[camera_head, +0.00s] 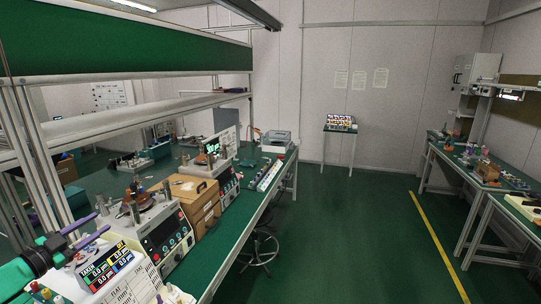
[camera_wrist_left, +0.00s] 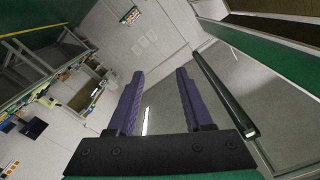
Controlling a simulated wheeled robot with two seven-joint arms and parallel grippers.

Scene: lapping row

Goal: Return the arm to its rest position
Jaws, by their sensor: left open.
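My left gripper (camera_head: 101,223) is at the lower left of the head view, with its green arm coming in from the left edge. Its two purple fingers are apart and point right, above the left end of the long bench. In the left wrist view the gripper (camera_wrist_left: 160,74) shows its fingers spread with nothing between them. That view is tilted and looks towards the far wall and ceiling. My right gripper is not in view.
Below the gripper is a display unit (camera_head: 105,268). A machine with dials (camera_head: 166,240) and a wooden box (camera_head: 195,205) stand along the bench (camera_head: 238,222). A green panel (camera_head: 130,50) and shelf rail (camera_head: 110,120) run above. The floor (camera_head: 345,240) right of the bench is largely clear.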

